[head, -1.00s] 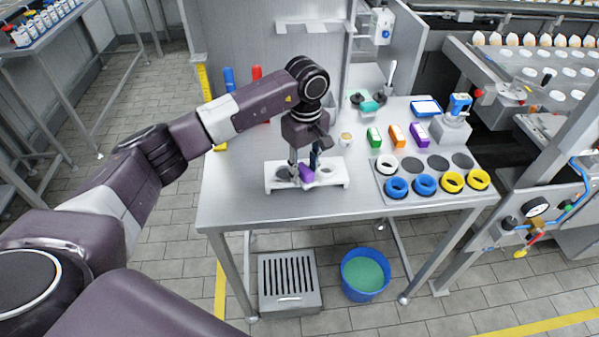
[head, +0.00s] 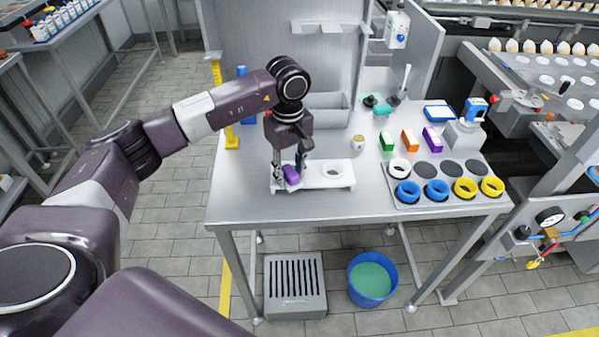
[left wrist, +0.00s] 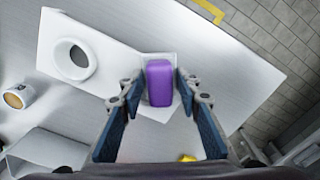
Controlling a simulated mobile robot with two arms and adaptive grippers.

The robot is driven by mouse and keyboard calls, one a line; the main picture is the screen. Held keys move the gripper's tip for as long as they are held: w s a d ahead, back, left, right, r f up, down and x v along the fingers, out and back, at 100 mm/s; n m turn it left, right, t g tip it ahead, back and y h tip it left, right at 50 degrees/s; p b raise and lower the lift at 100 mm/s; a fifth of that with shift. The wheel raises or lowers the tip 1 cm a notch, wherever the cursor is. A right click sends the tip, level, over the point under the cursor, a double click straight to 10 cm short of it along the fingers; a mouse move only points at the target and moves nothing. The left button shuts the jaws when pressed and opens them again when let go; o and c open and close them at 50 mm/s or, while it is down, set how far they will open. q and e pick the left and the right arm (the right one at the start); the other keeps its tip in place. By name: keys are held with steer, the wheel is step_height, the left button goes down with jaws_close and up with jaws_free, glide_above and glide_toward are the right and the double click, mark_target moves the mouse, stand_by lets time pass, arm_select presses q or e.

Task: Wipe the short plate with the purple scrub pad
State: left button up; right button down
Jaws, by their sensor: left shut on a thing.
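My left gripper (head: 288,174) is shut on the purple scrub pad (head: 292,175), pointing down over the left end of a low white plate (head: 313,182) on the steel table. In the left wrist view the purple pad (left wrist: 159,83) sits between the two fingers, and the white plate (left wrist: 115,62) lies beneath. A round opening with a raised rim (head: 333,171) is in the plate's right half. The gripper and pad hide part of its left half. I cannot tell whether the pad touches the surface. My right gripper is not in view.
A grey tray (head: 445,196) with blue, yellow and white rings stands on the right. A small cup (head: 357,142) is behind the plate. The front left of the table is clear.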

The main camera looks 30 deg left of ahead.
mark_target(275, 183)
arm_select(q)
steer(key=shift+s+a+b, duration=0.15)
steer(key=shift+s+a, duration=0.35)
steer(key=shift+a, duration=0.35)
steer(key=shift+s+a+b, duration=0.15)
steer(key=shift+s+a, duration=0.35)
steer(key=shift+a, duration=0.35)
steer(key=shift+r, duration=0.1)
steer(key=shift+d+r, duration=0.1)
steer(key=shift+r+p, duration=1.6)
steer(key=shift+r, duration=1.3)
step_height(275, 183, up, 3)
steer(key=shift+p, duration=0.85)
